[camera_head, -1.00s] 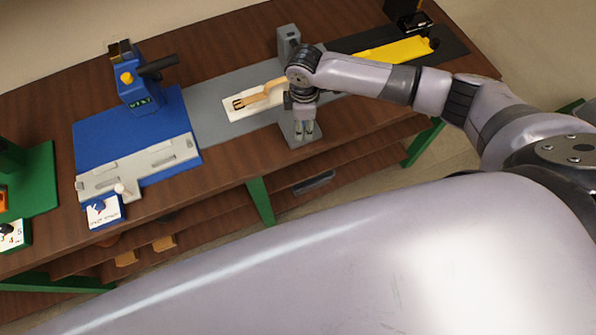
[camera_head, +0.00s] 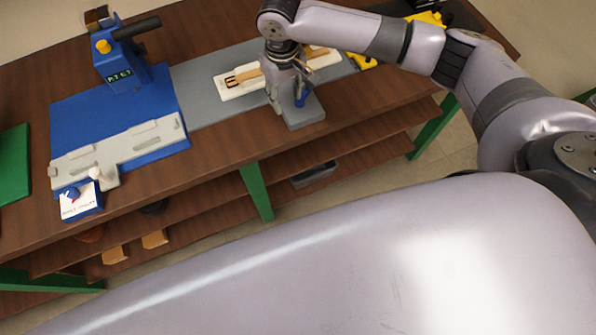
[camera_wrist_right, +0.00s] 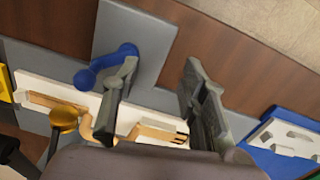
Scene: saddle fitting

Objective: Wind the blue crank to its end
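The blue crank (camera_head: 301,97) stands on a grey plate (camera_head: 308,119) at the front edge of the bench. In the right wrist view the crank (camera_wrist_right: 103,64) shows a round knob and an arm reaching a second rounded end. My right gripper (camera_head: 288,96) is over the plate with its fingers spread. In the right wrist view my right gripper (camera_wrist_right: 160,92) has one finger overlapping the crank; whether they touch I cannot tell. The other finger is well apart, and nothing is between them. My left gripper is not in view.
A white board (camera_head: 239,89) with a tan buckled strap (camera_head: 247,76) lies behind my right gripper. A blue station (camera_head: 165,88) with a black-handled press (camera_head: 120,58) stands to the left. A yellow item (camera_head: 428,18) lies at the far right. Open shelves run below the bench top.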

